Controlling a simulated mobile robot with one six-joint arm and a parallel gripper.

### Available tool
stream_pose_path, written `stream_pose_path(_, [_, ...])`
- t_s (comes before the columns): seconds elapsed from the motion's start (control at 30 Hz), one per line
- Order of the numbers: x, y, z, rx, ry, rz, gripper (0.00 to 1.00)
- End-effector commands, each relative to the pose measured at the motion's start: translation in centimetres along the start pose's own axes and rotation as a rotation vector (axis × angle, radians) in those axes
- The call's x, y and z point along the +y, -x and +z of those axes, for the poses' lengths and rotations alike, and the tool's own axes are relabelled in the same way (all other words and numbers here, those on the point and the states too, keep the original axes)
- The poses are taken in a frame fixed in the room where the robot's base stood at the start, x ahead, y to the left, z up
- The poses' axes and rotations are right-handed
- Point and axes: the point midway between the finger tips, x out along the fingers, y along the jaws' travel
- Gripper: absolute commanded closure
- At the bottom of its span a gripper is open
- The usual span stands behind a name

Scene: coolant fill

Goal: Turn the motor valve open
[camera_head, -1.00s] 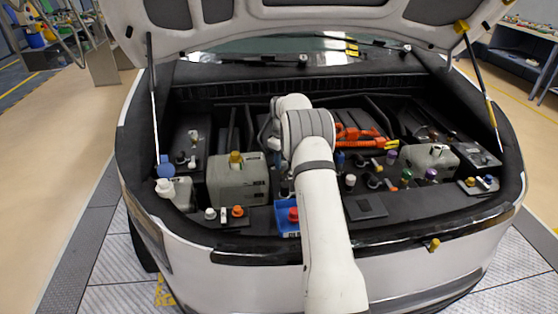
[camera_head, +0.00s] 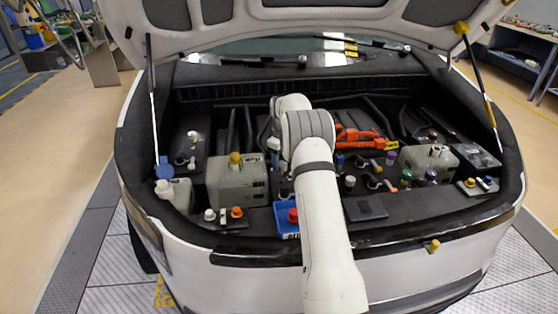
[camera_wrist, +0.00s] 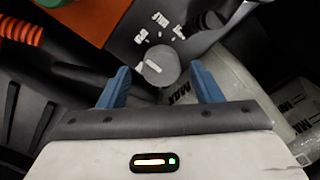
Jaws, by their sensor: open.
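A round grey knob (camera_wrist: 158,66) with a white mark on its face shows in the wrist view. It appears to be the motor valve, but I cannot read a name on it. White markings stand on the dark panel (camera_wrist: 128,38) above and beside it. My gripper (camera_wrist: 160,74) has its two blue fingers open, one on each side of the knob's near part. I cannot tell whether either finger touches it. In the head view my arm hides the knob, and my gripper is not clearly visible there.
A black hose (camera_wrist: 90,62) and an orange ribbed hose (camera_wrist: 20,30) lie left of the knob. A pale tank marked MAX (camera_wrist: 238,82) is close on the right. In the head view, a grey tank (camera_head: 238,187) and a blue box (camera_head: 284,224) stand near my arm.

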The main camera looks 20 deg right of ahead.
Motion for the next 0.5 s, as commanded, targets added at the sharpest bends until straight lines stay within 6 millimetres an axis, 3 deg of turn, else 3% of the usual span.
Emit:
stream_pose_path(0.3, [0.1, 5.2, -0.2, 0.004, 0.000, 0.004, 0.41])
stream_pose_path(0.5, [0.2, 7.2, -0.2, 0.002, 0.000, 0.003, 0.41])
